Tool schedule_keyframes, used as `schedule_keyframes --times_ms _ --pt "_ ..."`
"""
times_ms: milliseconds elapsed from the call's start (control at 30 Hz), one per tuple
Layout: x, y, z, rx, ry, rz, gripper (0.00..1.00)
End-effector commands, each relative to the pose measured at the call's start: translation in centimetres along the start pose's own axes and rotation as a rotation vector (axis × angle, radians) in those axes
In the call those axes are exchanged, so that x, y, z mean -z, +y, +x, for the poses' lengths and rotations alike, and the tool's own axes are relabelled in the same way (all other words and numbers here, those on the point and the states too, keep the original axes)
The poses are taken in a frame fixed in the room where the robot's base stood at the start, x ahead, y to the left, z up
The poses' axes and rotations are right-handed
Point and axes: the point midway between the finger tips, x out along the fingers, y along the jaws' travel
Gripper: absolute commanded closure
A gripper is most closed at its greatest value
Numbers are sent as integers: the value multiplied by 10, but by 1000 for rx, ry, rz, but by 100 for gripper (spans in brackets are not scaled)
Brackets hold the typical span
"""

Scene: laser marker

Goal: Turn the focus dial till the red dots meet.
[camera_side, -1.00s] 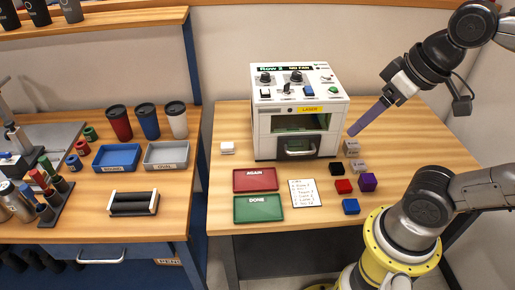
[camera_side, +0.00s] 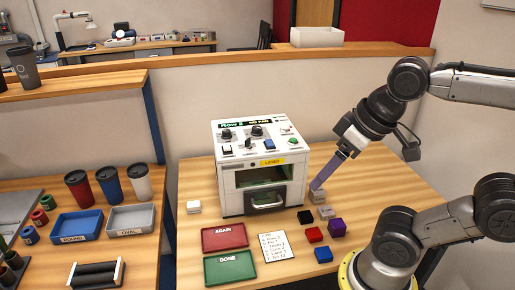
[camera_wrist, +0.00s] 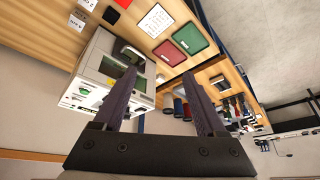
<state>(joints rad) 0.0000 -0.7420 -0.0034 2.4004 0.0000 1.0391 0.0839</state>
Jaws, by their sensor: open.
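The white laser marker (camera_side: 230,195) stands on the wooden bench in the side view, and it also shows at the left in the wrist view (camera_wrist: 86,70). Its sloped top carries black dials, a left one (camera_side: 226,135) and a right one (camera_side: 253,131). I cannot read which is the focus dial. The red dots cannot be made out; the window (camera_side: 262,174) looks dark green. My gripper (camera_side: 316,187) is right of the machine, pointing down-left near the grey blocks, apart from the dials. In the wrist view its fingers (camera_wrist: 158,67) are spread with nothing between them.
Grey blocks (camera_side: 318,197) and black, red, purple and blue cubes (camera_side: 323,255) lie right of the machine. A red AGAIN tray (camera_side: 223,237), a green DONE tray (camera_side: 231,267) and a written card (camera_side: 274,247) lie in front. A white block (camera_side: 194,207) is left.

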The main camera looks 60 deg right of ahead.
Motion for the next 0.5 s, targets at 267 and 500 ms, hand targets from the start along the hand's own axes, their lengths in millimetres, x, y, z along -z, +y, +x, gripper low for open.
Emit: schedule_keyframes --times_ms 267,500 --pt "89 5 -61 -34 -73 174 26" --pt "178 26 -80 -84 -165 347 26"
